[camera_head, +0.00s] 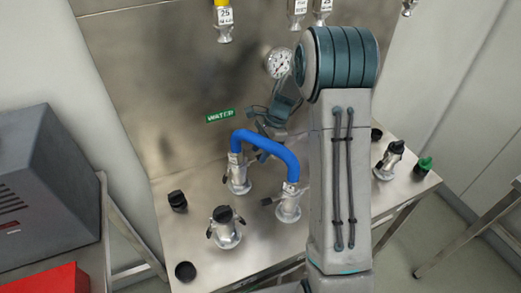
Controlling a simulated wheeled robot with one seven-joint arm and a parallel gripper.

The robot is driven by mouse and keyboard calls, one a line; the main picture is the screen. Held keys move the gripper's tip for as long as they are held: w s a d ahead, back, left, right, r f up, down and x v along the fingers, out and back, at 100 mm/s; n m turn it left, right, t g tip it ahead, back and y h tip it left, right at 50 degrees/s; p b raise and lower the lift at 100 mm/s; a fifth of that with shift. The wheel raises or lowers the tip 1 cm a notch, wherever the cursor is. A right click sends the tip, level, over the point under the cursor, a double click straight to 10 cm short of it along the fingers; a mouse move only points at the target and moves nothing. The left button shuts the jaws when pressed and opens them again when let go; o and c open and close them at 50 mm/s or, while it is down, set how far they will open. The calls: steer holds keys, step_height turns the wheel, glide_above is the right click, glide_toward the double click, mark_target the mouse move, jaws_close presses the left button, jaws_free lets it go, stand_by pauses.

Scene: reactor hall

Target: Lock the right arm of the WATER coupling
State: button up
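The green WATER label (220,116) is on the metal back panel. Below it, a blue hose (262,142) arches between two metal couplings on the bench. The left coupling (238,178) is nearest the label; a lever arm shows at its left, and its right side is close to my gripper. The right coupling (289,206) has a dark-tipped lever arm (268,201) sticking out to the left. My gripper (262,152) is just behind the hose, right of the left coupling. The hose partly covers its fingers, so I cannot tell whether it touches a lever arm or how wide it is.
A capped coupling (224,228) stands in front, with loose black caps (177,201) nearby. A gauge (278,63) is on the panel. Another black-capped coupling (389,160) and a green-capped piece (424,165) are at right. My arm hides part of the bench.

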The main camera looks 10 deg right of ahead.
steer(key=shift+a+f, duration=0.1)
steer(key=shift+f, duration=0.2)
jaws_close()
